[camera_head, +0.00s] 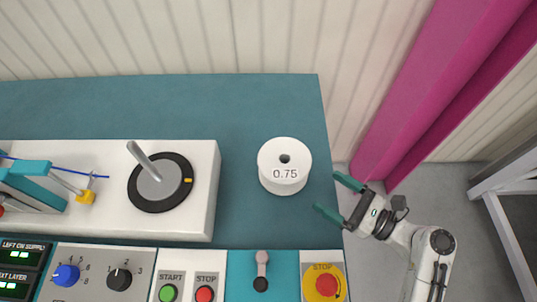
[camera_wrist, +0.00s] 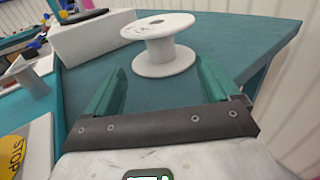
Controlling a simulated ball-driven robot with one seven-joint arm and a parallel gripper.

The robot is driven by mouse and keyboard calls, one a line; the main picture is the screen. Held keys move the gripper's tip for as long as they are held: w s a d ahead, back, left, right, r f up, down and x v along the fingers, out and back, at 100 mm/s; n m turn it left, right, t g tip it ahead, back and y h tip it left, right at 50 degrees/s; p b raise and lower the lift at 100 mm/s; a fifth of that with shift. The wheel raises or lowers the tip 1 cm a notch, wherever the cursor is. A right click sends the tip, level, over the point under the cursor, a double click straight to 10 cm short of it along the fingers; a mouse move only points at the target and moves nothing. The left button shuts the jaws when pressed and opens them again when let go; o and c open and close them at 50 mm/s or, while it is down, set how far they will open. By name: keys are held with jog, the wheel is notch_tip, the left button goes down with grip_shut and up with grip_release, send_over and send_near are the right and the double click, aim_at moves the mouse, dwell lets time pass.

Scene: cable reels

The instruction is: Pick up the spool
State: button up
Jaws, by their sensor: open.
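The white spool (camera_head: 284,172) stands upright on the teal table top, to the right of the white machine box, with "0.75" on its side and a dark hole in its top. In the wrist view the spool (camera_wrist: 158,45) stands ahead of the fingers, with two flanges and a narrower core. My gripper (camera_head: 332,195) is open and empty, with green fingers, at the table's right edge, to the right of the spool and apart from it. In the wrist view my gripper (camera_wrist: 158,78) points toward the spool, which lies beyond the fingertips.
A white machine box (camera_head: 110,190) with a black dial and grey lever (camera_head: 144,160) stands left of the spool. A control panel with buttons and a red stop knob (camera_head: 325,284) runs along the near edge. The teal table (camera_head: 260,105) is clear behind the spool.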

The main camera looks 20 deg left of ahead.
aim_at(291, 169)
jog(key=x, duration=0.6)
jog(key=shift+w+a+r, duration=0.15)
jog(key=shift+a, duration=0.05)
jog(key=shift+p+x, duration=0.45)
jog(key=shift+x, duration=2.3)
jog(key=shift+c, duration=0.4)
grip_shut()
